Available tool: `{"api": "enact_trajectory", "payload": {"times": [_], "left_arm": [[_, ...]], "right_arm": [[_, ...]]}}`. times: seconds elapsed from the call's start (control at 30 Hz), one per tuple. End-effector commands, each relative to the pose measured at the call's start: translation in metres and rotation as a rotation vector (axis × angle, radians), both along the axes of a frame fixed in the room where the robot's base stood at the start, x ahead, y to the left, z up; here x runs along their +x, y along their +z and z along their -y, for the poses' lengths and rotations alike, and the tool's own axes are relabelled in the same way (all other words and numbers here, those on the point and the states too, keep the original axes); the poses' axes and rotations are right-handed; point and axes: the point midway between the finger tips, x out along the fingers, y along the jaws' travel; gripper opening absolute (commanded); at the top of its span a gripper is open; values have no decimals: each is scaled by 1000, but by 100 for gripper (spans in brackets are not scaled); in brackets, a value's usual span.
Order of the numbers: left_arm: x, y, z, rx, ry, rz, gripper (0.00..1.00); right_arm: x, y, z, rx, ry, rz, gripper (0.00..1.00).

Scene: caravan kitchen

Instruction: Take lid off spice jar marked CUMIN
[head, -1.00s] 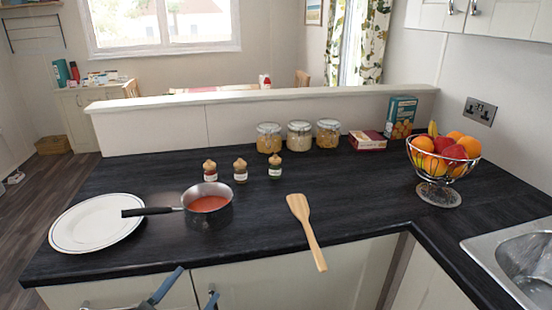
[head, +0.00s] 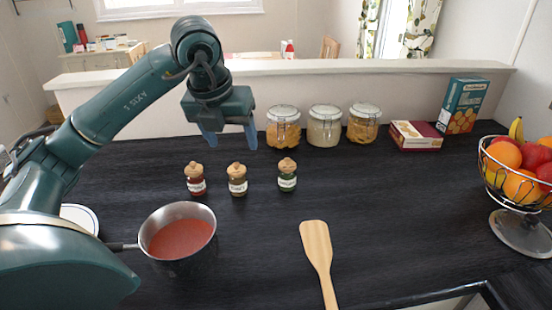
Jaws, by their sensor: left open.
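Three small spice jars with wooden lids stand upright in a row on the dark worktop in the head view: a red-brown left jar (head: 196,184), a brown middle jar (head: 237,186) and a green right jar (head: 287,181). Each has a white label, but the lettering is too small to read, so I cannot tell which is CUMIN. All three lids are on. My left gripper (head: 231,143) points down, open and empty, above and behind the left and middle jars, touching none. My right gripper is not in view.
A saucepan of red sauce (head: 178,240) stands in front of the jars, its handle partly behind my left arm. A wooden spatula (head: 318,250) lies to the right. Glass storage jars (head: 324,128), boxes (head: 416,137) and a fruit bowl (head: 520,180) stand farther back and right.

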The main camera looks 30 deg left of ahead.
Motion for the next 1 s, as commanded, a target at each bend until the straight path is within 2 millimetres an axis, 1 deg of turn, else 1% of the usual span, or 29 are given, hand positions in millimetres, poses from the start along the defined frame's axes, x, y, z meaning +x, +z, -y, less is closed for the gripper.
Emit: {"api": "enact_trajectory", "payload": {"times": [0.03,0.07,0.17,0.23,0.4,0.5,0.6,0.77,1.0], "left_arm": [[-2,7,-11,34,41,12,64],[-3,10,-16,49,60,15,64],[-3,9,-24,73,92,18,64],[-1,0,-27,76,96,16,64],[10,-31,-32,73,95,12,64],[16,-46,-34,72,91,15,64],[20,-56,-36,73,91,17,64],[23,-65,-37,71,89,17,64],[30,-99,-42,71,90,15,64]], "right_arm": [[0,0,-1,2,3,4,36],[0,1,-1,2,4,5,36],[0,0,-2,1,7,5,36],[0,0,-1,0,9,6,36],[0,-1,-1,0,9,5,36],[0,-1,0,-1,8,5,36],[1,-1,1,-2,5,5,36],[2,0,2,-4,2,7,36],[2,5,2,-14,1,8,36]]}}
